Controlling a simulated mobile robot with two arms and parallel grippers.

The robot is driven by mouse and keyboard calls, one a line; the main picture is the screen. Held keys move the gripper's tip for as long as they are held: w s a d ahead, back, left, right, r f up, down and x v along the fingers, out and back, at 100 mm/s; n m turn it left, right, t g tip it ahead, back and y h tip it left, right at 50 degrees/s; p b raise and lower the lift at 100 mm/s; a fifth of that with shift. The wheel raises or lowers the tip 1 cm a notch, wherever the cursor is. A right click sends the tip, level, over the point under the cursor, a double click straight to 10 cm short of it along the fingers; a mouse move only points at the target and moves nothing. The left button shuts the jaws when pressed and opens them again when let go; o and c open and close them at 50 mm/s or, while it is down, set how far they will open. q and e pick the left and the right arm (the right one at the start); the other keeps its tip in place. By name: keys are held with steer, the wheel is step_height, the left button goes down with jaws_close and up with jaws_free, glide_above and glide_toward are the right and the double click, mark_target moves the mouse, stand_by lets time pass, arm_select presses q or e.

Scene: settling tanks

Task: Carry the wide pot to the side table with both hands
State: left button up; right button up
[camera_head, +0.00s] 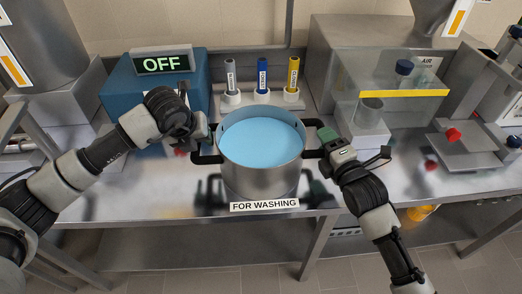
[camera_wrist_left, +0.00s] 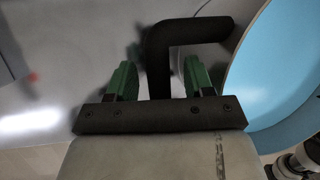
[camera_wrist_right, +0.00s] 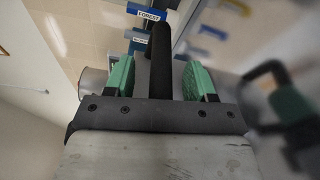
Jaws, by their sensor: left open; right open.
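The wide steel pot (camera_head: 262,178), holding light blue liquid (camera_head: 262,137), stands upright on the steel bench. Its black left handle (camera_head: 206,158) also shows in the left wrist view (camera_wrist_left: 165,70), between the green fingers of my left gripper (camera_wrist_left: 158,80). My left gripper is open, with gaps to either side of the handle. The black right handle shows in the right wrist view (camera_wrist_right: 161,60), between the fingers of my right gripper (camera_wrist_right: 161,80), which is open around it. No side table can be made out.
A "FOR WASHING" label (camera_head: 264,205) lies at the bench's front edge (camera_head: 150,218). Behind the pot stand several markers in a rack (camera_head: 262,97). A blue box with an "OFF" display (camera_head: 162,64) is back left. A clear-fronted cabinet (camera_head: 392,75) is right.

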arm_select(q)
jaws_close()
arm_select(e)
jaws_close()
arm_select(q)
steer(key=shift+r, duration=0.1)
arm_select(e)
steer(key=shift+r, duration=0.1)
